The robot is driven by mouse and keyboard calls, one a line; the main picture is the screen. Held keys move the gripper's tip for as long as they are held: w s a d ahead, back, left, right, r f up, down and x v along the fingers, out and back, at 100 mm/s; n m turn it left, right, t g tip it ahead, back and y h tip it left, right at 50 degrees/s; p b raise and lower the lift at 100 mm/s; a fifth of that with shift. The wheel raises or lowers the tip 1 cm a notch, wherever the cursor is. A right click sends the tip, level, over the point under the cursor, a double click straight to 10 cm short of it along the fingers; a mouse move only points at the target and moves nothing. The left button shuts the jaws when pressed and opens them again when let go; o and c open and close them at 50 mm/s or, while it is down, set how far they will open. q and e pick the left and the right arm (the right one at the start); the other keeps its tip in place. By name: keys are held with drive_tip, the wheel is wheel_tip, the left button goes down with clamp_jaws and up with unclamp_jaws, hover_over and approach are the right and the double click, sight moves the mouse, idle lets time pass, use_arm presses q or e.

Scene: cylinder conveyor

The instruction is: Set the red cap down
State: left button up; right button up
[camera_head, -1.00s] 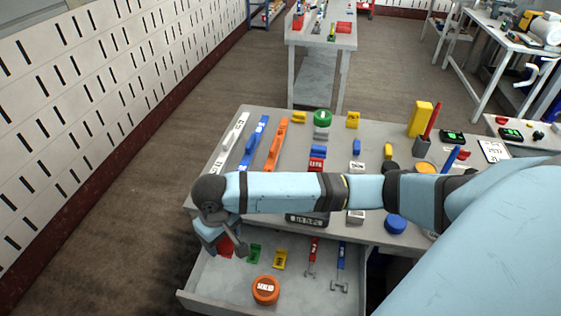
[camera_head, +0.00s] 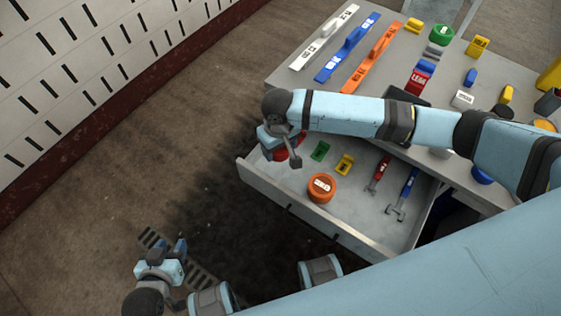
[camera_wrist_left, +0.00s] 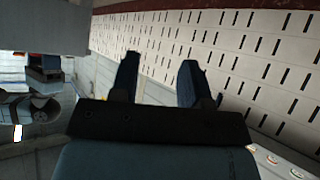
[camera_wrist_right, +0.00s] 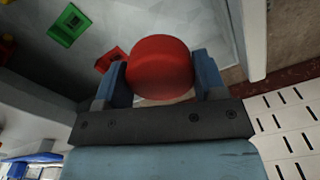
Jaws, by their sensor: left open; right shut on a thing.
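The red cap (camera_wrist_right: 159,66) is a round red piece between the two fingers of my right gripper (camera_wrist_right: 160,80) in the right wrist view. The gripper is shut on it. In the head view my right gripper (camera_head: 281,146) is over the left part of the open drawer (camera_head: 268,182), and a bit of red shows under it. I cannot tell whether the cap touches the drawer floor. My left gripper (camera_head: 172,250) is open and empty, low at the left, away from the table; its spread fingers show in the left wrist view (camera_wrist_left: 158,82).
The drawer holds a green piece (camera_head: 320,151), a yellow piece (camera_head: 344,165), an orange round cap (camera_head: 321,187), a red tool (camera_head: 379,174) and a blue tool (camera_head: 404,195). A small red piece (camera_wrist_right: 109,60) lies near the held cap. A slotted wall (camera_head: 90,75) stands at the left.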

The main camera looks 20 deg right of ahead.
sight(280, 168)
wheel_tip(280, 168, down, 4)
drive_tip(key=shift+r, duration=0.2)
drive_tip(key=shift+f, duration=0.55)
wheel_tip(280, 168, down, 4)
drive_tip(key=shift+f+b, duration=0.1)
drive_tip(key=shift+b, duration=0.5)
use_arm(q)
drive_tip(key=shift+d+f, duration=0.1)
drive_tip(key=shift+d, duration=0.2)
use_arm(e)
drive_tip(key=o, duration=0.9)
use_arm(q)
drive_tip(key=shift+a, duration=0.15)
